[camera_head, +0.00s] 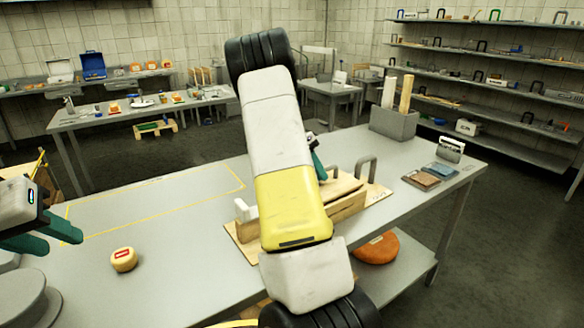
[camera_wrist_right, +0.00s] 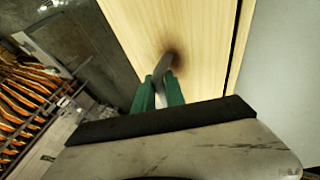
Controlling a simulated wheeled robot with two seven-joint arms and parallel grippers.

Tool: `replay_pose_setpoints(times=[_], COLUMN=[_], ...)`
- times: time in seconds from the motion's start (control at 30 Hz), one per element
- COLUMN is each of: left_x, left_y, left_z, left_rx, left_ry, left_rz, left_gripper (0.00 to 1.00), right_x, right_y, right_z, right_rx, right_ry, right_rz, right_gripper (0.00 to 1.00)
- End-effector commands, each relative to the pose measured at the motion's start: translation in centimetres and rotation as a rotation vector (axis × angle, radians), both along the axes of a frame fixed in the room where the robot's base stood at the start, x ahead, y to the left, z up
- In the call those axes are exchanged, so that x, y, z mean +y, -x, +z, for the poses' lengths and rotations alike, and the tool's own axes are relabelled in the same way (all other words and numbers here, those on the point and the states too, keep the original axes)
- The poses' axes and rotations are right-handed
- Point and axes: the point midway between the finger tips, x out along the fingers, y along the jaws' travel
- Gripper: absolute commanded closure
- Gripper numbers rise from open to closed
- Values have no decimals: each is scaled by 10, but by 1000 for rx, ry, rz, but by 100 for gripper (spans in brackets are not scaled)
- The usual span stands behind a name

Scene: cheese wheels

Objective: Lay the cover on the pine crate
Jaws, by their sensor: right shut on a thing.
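The pine crate (camera_head: 348,208) stands on the grey table, partly hidden behind my right arm. The cover is a light wooden panel (camera_head: 343,187) at the top of the crate; in the right wrist view it fills the upper middle (camera_wrist_right: 190,40). My right gripper (camera_wrist_right: 162,88) is shut on the cover's grey handle (camera_wrist_right: 163,68). In the head view this gripper (camera_head: 318,165) is mostly hidden by my arm. I cannot tell whether the cover rests fully on the crate. My left gripper (camera_head: 62,238) is open and empty over the table's left end.
A small cheese wheel with a red label (camera_head: 124,260) lies on the table (camera_head: 180,275). An orange wheel (camera_head: 376,248) lies on the lower shelf. The yellow-outlined area (camera_head: 150,205) is clear.

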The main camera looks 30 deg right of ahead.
Motion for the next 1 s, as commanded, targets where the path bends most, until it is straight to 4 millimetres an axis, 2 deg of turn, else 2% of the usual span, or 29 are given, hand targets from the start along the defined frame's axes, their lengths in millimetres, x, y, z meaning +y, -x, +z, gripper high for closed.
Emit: replay_pose_setpoints(times=[1.0], left_x=[0], left_y=[0], left_z=[0], left_rx=[0], left_ry=[0], left_rz=[0], left_gripper=[64], right_x=[0], right_y=[0], right_z=[-10], right_rx=[1], right_ry=[0], right_rz=[0], right_gripper=[100])
